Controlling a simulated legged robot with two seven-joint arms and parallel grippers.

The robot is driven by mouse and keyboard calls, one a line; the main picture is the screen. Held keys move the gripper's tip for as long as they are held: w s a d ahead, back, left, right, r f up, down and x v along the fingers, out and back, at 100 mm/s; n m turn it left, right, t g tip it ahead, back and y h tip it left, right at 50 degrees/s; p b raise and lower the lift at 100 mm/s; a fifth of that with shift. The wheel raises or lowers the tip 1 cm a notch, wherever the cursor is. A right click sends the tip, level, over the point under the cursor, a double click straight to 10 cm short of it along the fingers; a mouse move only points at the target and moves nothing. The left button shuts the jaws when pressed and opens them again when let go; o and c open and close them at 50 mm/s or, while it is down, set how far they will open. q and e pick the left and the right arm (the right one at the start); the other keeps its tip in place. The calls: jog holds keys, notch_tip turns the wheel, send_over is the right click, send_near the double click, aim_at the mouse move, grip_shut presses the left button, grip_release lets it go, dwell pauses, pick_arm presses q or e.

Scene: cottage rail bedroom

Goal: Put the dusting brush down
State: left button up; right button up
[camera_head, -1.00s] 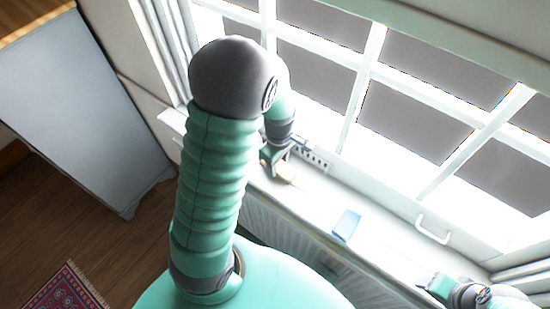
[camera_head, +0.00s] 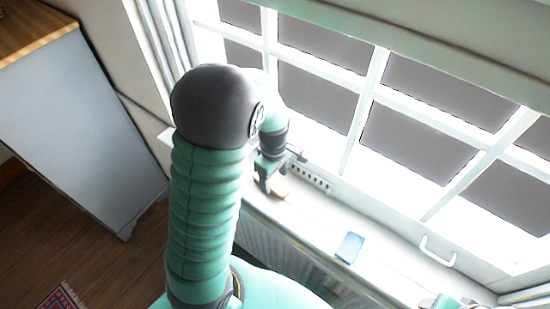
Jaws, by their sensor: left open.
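A small tan object (camera_head: 280,188), which looks like part of the dusting brush, shows on the white window sill (camera_head: 318,222). My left gripper (camera_head: 268,183) is open above the sill, its fingers pointing down right beside the tan object. The gripper hides part of that object, and I cannot tell if they touch. My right gripper (camera_head: 446,302) shows only as a sliver at the bottom right edge; its jaws are cut off.
A blue block (camera_head: 350,247) lies on the sill. A slotted white strip (camera_head: 310,177) and a white handle (camera_head: 437,250) are at the window frame. A grey cabinet (camera_head: 85,130) stands at left. The sill between gripper and blue block is clear.

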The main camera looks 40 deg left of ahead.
pick_arm(q)
notch_tip(320, 180, up, 8)
jog(key=a, duration=0.2)
notch_tip(320, 180, up, 6)
jog(key=p, duration=0.1)
send_over(271, 179)
jog(key=d, duration=0.2)
jog(key=s+d+f+m+t, duration=0.2)
jog(key=d+f+m, duration=0.8)
jog(key=m, duration=0.8)
jog(key=shift+s+d+m+t, duration=0.3)
jog(key=shift+s+d, duration=0.45)
jog(key=shift+d, duration=0.15)
pick_arm(e)
jog(key=shift+a+r, duration=0.45)
jog(key=shift+r, duration=0.35)
